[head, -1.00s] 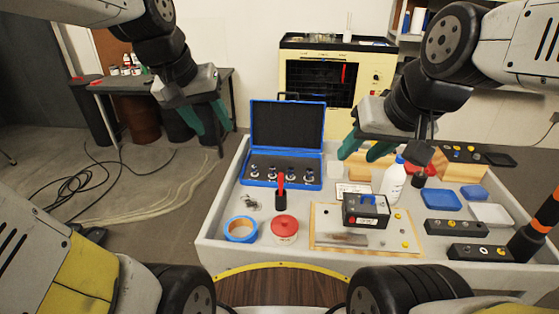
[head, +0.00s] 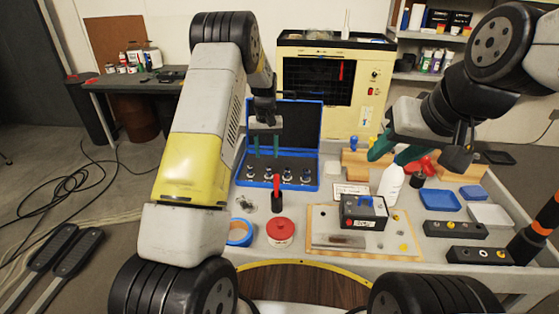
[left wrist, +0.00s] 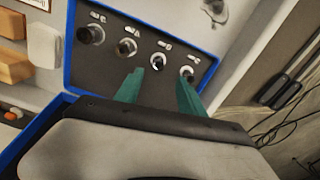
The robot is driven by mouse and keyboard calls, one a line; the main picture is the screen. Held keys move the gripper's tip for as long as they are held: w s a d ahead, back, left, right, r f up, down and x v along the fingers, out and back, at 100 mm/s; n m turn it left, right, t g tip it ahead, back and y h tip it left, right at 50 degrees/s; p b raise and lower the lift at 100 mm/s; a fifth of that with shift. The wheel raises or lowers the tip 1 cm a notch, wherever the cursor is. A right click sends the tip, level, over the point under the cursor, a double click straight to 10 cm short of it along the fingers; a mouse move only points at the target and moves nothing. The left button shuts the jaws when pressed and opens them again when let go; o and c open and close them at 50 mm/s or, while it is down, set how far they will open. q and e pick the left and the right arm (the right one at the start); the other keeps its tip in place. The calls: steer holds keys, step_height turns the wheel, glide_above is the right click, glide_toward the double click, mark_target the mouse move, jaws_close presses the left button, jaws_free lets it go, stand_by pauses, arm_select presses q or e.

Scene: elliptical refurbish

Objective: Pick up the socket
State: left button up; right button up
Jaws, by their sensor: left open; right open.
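Several metal sockets sit in a row in the dark foam of an open blue case (head: 282,186) at the back of the worktable. The leftmost socket (head: 250,172) in the head view lies nearest my left gripper (head: 265,156). The gripper hangs open and empty above the left part of the case, fingers pointing down. In the left wrist view, its green fingers (left wrist: 158,92) are apart near the rightmost socket (left wrist: 187,73), with another socket (left wrist: 158,61) beside it. No socket is between the fingertips. My right gripper (head: 392,155) is open and empty over the right side.
A red-handled tool (head: 277,185), blue tape roll (head: 239,232) and red-lidded jar (head: 281,231) stand in front of the case. A black box (head: 363,211) rests on a wooden board. A white bottle (head: 391,184) stands right. The raised case lid is behind the sockets.

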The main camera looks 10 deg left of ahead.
mark_target(268, 168)
arm_select(q)
steer(key=f, duration=0.8)
steer(key=shift+d+f, duration=0.1)
steer(key=shift+d, duration=0.2)
jaws_close()
stand_by(1.1)
